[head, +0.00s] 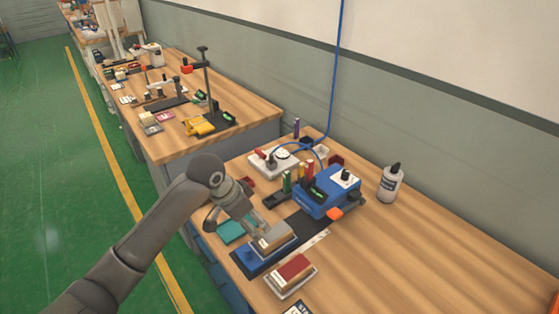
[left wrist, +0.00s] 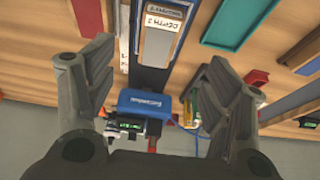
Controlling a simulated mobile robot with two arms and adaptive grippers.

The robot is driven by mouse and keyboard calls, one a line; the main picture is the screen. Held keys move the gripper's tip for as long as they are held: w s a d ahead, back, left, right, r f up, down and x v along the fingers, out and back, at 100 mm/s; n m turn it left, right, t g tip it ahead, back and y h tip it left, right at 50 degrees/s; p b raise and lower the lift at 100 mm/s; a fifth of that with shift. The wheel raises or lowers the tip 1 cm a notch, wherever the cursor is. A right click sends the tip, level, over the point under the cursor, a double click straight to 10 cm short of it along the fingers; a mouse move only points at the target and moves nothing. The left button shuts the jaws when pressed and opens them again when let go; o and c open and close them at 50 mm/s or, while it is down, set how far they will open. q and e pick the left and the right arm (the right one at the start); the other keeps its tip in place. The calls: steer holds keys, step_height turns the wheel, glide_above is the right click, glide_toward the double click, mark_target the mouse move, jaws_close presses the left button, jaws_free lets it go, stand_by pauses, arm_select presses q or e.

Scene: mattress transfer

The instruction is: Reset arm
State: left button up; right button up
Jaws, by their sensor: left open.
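My left arm comes in from the left in the head view. Its gripper (head: 258,230) is over the near workbench, beside a tan-topped block (head: 271,237) on a blue base (head: 264,250). Whether it touches the block cannot be told there. In the left wrist view the two fingers of the left gripper (left wrist: 160,65) are spread wide, with nothing between them. Beyond them show a labelled block (left wrist: 160,45) and a blue device (left wrist: 150,103). My right gripper is not in view.
The blue device (head: 332,194) stands behind the gripper on the wooden bench (head: 420,250). A red-topped block (head: 293,271) lies in front, and a teal tray (head: 231,232) lies to its left. The bench's right side is clear.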

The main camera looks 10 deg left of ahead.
arm_select(q)
steer(key=shift+n, duration=0.8)
steer(key=s+d+f, duration=0.1)
steer(key=s+f, duration=0.1)
steer(key=s, duration=0.2)
steer(key=s+d+f, duration=0.1)
steer(key=s+f, duration=0.2)
steer(key=s, duration=0.2)
steer(key=s+d+f, duration=0.2)
steer(key=s+f, duration=0.1)
steer(key=s, duration=0.1)
steer(key=shift+s+f, duration=0.2)
steer(key=shift+f, duration=0.05)
steer(key=s+a+n+y, duration=0.2)
steer(key=s+a+n, duration=0.2)
steer(key=s, duration=1.1)
step_height(320, 180, down, 28)
steer(key=s+g, duration=0.1)
steer(key=s, duration=0.2)
steer(key=s+a+f, duration=0.1)
steer(key=s+f, duration=0.6)
steer(key=s, duration=0.1)
steer(key=s+a+f+g, duration=0.1)
steer(key=s+a+f, duration=0.1)
steer(key=s+f, duration=0.6)
steer(key=shift+a+f+y, duration=0.2)
steer(key=shift+a+y, duration=0.05)
steer(key=shift+y, duration=0.15)
